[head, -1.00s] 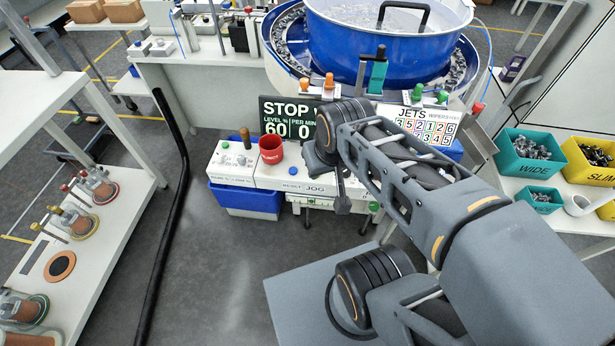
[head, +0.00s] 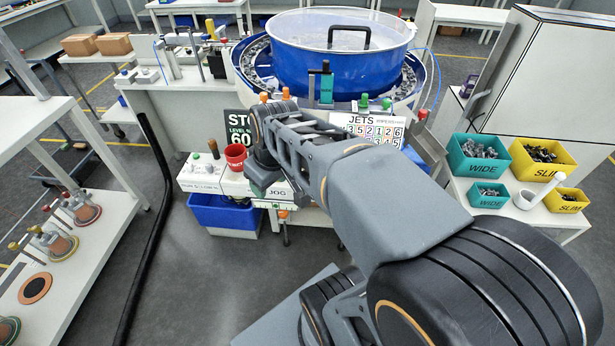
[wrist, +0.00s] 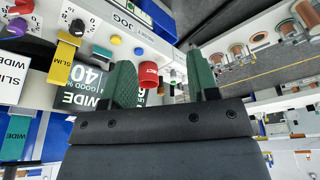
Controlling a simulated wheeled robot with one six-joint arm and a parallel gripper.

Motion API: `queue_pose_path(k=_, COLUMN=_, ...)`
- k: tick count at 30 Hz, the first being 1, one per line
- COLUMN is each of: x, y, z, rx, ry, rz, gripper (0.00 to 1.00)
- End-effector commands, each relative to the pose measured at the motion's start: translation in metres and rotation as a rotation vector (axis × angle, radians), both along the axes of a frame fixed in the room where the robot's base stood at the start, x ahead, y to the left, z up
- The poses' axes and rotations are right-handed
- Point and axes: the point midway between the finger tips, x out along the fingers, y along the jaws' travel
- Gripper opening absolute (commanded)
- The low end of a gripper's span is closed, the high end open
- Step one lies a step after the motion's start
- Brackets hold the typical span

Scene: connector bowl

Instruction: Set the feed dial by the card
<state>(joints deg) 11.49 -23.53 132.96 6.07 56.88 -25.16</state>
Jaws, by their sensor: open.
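My gripper (wrist: 162,85) is open and empty in the wrist view, its two green fingers apart. A black dial (wrist: 77,27) with a numbered scale sits on the white panel at upper left, apart from the fingers. A second dial (wrist: 19,8), reddish, is partly cut off at the corner. I cannot read which is the feed dial. In the head view the white card headed JETS (head: 362,122) stands before the blue bowl, with rows of coloured numbers. My arm hides its lower part, most of my gripper and much of the panel. The dials cannot be made out there.
A red cup (head: 235,157) stands on the panel, left of my arm. A yellow SLIM tag (wrist: 61,62) and a WIDE 40 display (wrist: 85,88) lie near the dial in the wrist view. Green and yellow bins (head: 543,158) stand right.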

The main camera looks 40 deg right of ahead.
Motion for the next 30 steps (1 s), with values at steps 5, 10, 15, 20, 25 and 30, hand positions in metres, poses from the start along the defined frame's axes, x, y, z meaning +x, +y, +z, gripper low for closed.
queue_pose_path(k=5, x=0.035, y=-0.068, z=-0.011, rx=0.034, ry=0.031, rz=0.201, gripper=0.54)
queue_pose_path(k=10, x=0.05, y=-0.133, z=-0.021, rx=0.068, ry=-0.011, rz=0.394, gripper=0.54)
queue_pose_path(k=15, x=0.053, y=-0.181, z=-0.029, rx=0.08, ry=-0.071, rz=0.532, gripper=0.54)
queue_pose_path(k=20, x=0.053, y=-0.202, z=-0.036, rx=0.078, ry=-0.109, rz=0.6, gripper=0.54)
queue_pose_path(k=25, x=0.058, y=-0.201, z=-0.054, rx=0.08, ry=-0.117, rz=0.618, gripper=0.54)
queue_pose_path(k=30, x=0.066, y=-0.191, z=-0.085, rx=0.079, ry=-0.115, rz=0.619, gripper=0.54)
